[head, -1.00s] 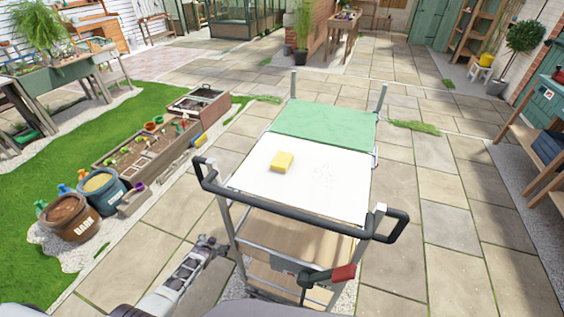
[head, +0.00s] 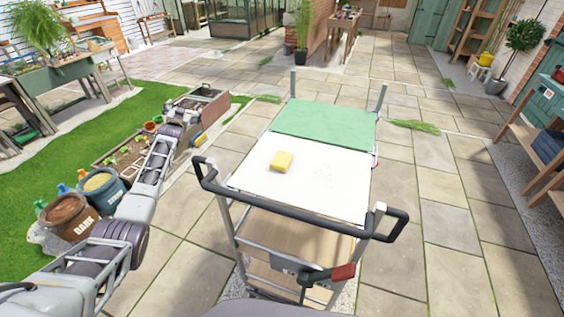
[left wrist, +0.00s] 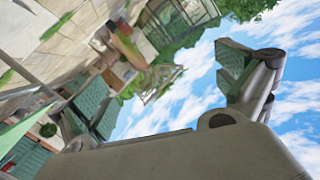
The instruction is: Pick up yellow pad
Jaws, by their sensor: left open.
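The yellow pad (head: 282,161) lies on the white top (head: 320,183) of the trolley, left of the middle in the head view. My left gripper (head: 188,108) is raised over the planter side in the head view, to the left of the trolley and apart from the pad. In the left wrist view my left gripper (left wrist: 165,88) has its two green-padded fingers spread wide with nothing between them. The pad cannot be made out in the left wrist view. My right gripper is not in view.
A green mat (head: 325,124) covers the far part of the trolley top. Dark handlebars (head: 285,222) run along its near side, and upright posts stand at its corners. A red-handled tool (head: 343,272) hangs at the front.

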